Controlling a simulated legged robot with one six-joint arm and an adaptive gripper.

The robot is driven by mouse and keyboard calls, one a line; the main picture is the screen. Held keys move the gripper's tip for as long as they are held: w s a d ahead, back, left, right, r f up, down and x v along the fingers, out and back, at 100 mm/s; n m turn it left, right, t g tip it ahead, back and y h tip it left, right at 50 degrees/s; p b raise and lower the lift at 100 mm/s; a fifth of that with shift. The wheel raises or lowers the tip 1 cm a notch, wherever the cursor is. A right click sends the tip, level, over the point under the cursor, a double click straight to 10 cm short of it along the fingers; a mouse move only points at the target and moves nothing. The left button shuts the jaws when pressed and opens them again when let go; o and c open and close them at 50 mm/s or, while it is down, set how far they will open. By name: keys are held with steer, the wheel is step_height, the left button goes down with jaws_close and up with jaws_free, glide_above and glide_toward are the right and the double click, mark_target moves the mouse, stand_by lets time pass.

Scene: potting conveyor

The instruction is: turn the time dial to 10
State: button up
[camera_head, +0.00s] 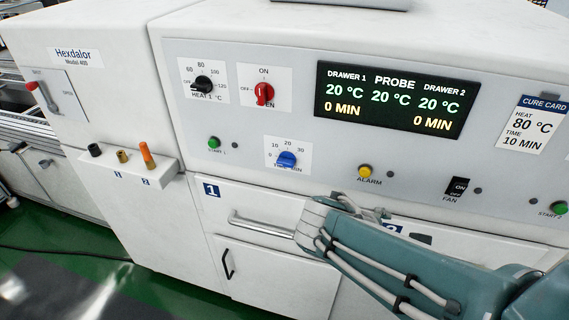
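The time dial (286,160) is a blue knob on a small white scale plate marked 0, 10, 20, 30, low on the front panel. Its pointer is too small to read for certain. The display (396,98) above right reads 0 MIN for both drawers, and 20 °C for drawer 1, probe and drawer 2. The cure card (530,124) at the right reads heat 80 °C, time 10 MIN. My arm comes in from the lower right. The arm's visible end lies below and right of the dial, apart from it in the picture. My gripper's fingers cannot be made out.
A black heat dial (203,84) and red oven switch (264,93) sit above. A green start button (214,142) is left of the dial, a yellow alarm button (365,171) right. A drawer handle (262,224) sticks out below. A ledge (135,168) with small pegs protrudes at left.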

steer(key=w+a+n+t+h, duration=0.1)
steer(key=w+a+n+t, duration=0.55)
steer(key=a+n, duration=0.2)
steer(key=n+t+y, duration=0.5)
steer(key=n+t, duration=0.1)
steer(key=n, duration=0.5)
glide_toward(284, 165)
steer(key=shift+m, duration=0.25)
steer(key=x, duration=1)
steer(key=shift+w, duration=0.1)
steer(key=shift+c, duration=0.3)
steer(key=c, duration=1.1)
